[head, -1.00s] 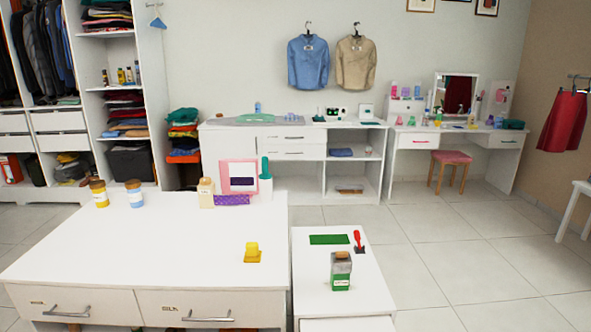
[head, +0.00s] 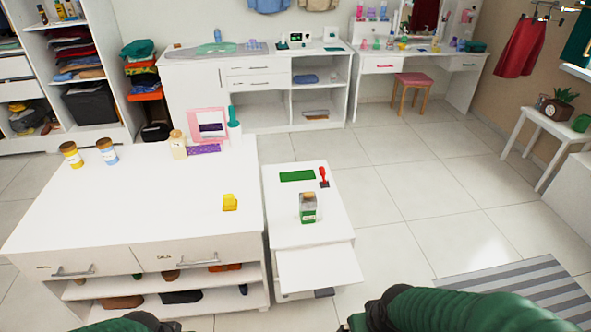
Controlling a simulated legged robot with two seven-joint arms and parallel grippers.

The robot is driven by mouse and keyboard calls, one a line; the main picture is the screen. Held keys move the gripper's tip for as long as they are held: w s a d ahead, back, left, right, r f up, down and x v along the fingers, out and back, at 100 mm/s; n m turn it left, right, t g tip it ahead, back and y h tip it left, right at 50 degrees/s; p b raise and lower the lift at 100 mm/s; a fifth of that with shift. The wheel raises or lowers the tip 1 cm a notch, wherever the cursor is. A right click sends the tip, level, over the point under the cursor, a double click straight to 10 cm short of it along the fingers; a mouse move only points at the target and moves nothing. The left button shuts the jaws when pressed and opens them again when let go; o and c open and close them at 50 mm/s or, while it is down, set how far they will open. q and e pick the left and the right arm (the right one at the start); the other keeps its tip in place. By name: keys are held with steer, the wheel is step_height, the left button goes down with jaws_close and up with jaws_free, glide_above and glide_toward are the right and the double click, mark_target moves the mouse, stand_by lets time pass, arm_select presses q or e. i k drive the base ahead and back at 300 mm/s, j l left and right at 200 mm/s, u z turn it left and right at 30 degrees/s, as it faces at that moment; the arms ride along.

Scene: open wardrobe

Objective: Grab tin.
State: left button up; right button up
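A rectangular tin-like container (head: 308,208) with a grey top and a green label stands upright on the small white side table (head: 285,222), right of the big white table. Nothing touches it. Green parts of my two arms show along the bottom edge, the right one larger. No gripper fingers can be made out in the head view.
A red-handled stamp (head: 323,177) and a green mat (head: 297,176) lie behind the container. A white panel (head: 318,268) juts from the side table's front. The big white table (head: 130,205) holds a yellow object (head: 230,203) and several jars.

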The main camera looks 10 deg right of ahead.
mark_target(305, 217)
steer(key=i+u, duration=0.2)
steer(key=i, duration=0.35)
steer(key=i+l+u, duration=0.25)
steer(key=i, duration=0.3)
steer(key=i+l+u, duration=0.2)
steer(key=i, duration=0.35)
